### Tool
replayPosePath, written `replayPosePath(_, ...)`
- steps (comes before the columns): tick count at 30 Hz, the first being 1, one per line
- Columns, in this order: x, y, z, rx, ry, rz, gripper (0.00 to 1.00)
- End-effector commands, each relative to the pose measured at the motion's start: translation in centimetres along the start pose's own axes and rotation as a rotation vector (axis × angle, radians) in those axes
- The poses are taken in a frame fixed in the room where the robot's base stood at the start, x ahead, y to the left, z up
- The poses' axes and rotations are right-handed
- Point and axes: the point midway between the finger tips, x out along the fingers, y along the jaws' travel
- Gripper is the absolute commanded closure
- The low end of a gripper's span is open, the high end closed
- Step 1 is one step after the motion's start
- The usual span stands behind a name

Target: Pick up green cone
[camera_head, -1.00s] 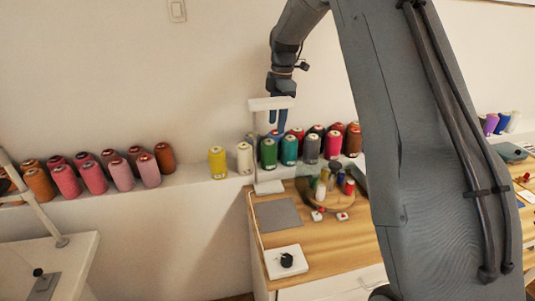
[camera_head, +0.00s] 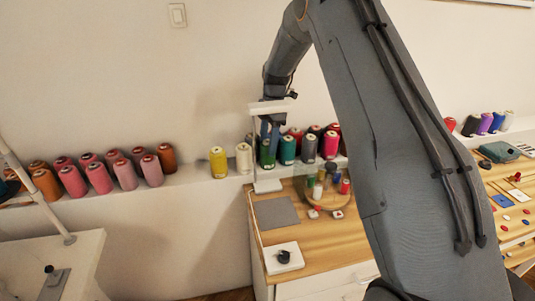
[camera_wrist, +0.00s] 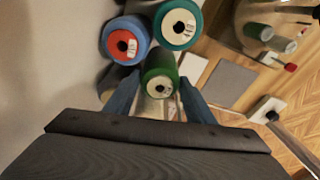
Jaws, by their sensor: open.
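The green cone (camera_head: 267,153) of thread stands on the white ledge, partly behind a white lamp-like stand in the head view. In the wrist view the green cone (camera_wrist: 160,75) lies between the two blue fingers, seen from above with its pale label end up. My gripper (camera_head: 270,130) is open and has come down over the cone, a finger on either side. In the wrist view my gripper (camera_wrist: 158,100) shows a finger at the left and one at the right. Whether they touch the cone cannot be told.
A teal cone (camera_head: 287,149) stands close right of the green one. A blue cone (camera_wrist: 126,40) with a red top is close by in the wrist view. A white cone (camera_head: 244,158) and a yellow cone (camera_head: 218,162) stand to the left. The white stand (camera_head: 268,186) is in front.

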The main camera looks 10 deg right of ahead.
Motion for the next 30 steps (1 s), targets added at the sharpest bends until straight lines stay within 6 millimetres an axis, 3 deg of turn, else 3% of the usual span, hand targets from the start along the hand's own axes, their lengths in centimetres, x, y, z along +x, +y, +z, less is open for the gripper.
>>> replayPosePath(3,0.0,0.0,0.0,0.0,0.0,0.0,0.51)
replayPosePath(11,0.0,0.0,0.0,0.0,0.0,0.0,0.95)
replayPosePath(23,-0.7,0.1,-0.1,0.0,-0.001,0.003,0.96)
replayPosePath(30,-3.7,0.2,-0.4,0.0,-0.001,0.005,0.96)
